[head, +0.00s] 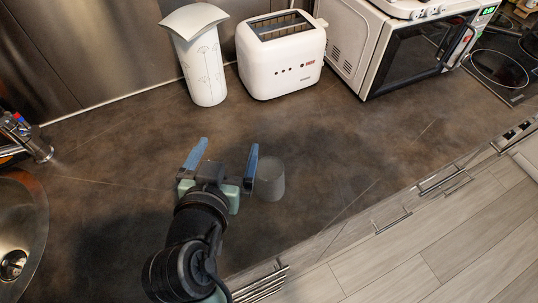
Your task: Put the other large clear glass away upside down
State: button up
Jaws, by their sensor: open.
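A large glass (270,179) stands on the brown countertop (350,150), just right of my gripper. It looks like a smoky grey, see-through cylinder. It is upright on one end, but I cannot tell whether its mouth is up or down. My gripper (226,152) is open over the counter with its two blue fingers apart and nothing between them. The right finger is beside the glass's left edge and overlaps it slightly in this view. I cannot tell whether they touch. No second glass is in view.
A sink (25,235) with a tap (25,140) is at left, a hob (500,70) at right. The counter's middle right is clear. Drawer handles line its front edge.

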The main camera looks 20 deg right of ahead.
aim_at(266, 182)
jog(key=s+d+f+m+g+h, duration=0.2)
jog(key=s+f+h, duration=0.1)
jog(key=s+f, duration=0.45)
jog(key=x, duration=0.3)
jog(key=p+x, duration=0.1)
jog(key=x, duration=0.2)
jog(key=shift+w+d+r, duration=0.1)
jog(key=shift+w+r, duration=0.1)
jog(key=shift+p+x, duration=0.55)
jog(key=shift+x, duration=2.25)
jog(key=shift+w+f, duration=0.1)
jog(key=shift+f, duration=0.1)
jog(key=shift+c, duration=0.2)
jog(key=c, duration=1.4)
jog(key=shift+c, duration=0.3)
jog(key=shift+r, duration=0.15)
